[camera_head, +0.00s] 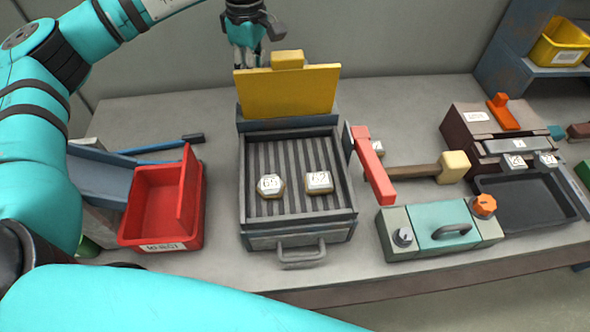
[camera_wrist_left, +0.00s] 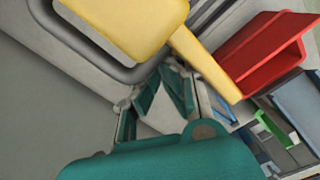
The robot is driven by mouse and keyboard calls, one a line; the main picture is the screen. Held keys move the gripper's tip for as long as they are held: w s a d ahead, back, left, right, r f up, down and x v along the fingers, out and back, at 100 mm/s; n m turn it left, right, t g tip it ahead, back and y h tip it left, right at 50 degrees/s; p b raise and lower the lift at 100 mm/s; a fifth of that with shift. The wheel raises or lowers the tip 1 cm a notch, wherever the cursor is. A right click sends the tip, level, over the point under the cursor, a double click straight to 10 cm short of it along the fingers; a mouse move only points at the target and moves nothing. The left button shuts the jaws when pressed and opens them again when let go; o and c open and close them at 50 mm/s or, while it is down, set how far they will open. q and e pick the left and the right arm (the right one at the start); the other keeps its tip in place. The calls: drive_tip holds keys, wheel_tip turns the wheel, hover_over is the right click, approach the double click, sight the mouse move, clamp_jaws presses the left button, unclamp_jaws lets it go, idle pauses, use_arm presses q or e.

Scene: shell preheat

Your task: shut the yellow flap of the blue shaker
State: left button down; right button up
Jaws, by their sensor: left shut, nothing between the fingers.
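The blue-grey shaker (camera_head: 296,232) stands mid-table in the head view, its slatted bed exposed. Its yellow flap (camera_head: 288,95) stands upright at the back, with a yellow block (camera_head: 288,60) on its top edge. Two light pieces with dark markings, a left one (camera_head: 270,186) and a right one (camera_head: 319,182), lie on the slats. My left gripper (camera_head: 248,58) is shut and empty, pointing down at the flap's upper left; the flap seems to hide its tips. In the left wrist view a yellow part (camera_wrist_left: 130,22), apparently the flap's block, is close to the fingers (camera_wrist_left: 155,95). My right gripper is not in view.
A red bin (camera_head: 160,205) stands left of the shaker. A red bar (camera_head: 372,165), a mallet (camera_head: 452,167) and a teal-fronted box (camera_head: 440,226) are at its right. A dark tray (camera_head: 530,205) lies farther right. The wall is close behind my left gripper.

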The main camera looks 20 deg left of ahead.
sight(254, 85)
use_arm(q)
drive_tip(key=shift+s+d+b, duration=0.15)
drive_tip(key=shift+s+d, duration=0.15)
drive_tip(key=shift+s, duration=0.35)
drive_tip(key=shift+s+d+b, duration=0.1)
drive_tip(key=shift+s+d, duration=0.25)
drive_tip(key=shift+s, duration=0.35)
drive_tip(key=shift+s+d+b, duration=0.15)
drive_tip(key=shift+s+d, duration=0.15)
drive_tip(key=shift+s, duration=0.35)
wheel_tip(254, 85, up, 10)
drive_tip(key=p, duration=0.6)
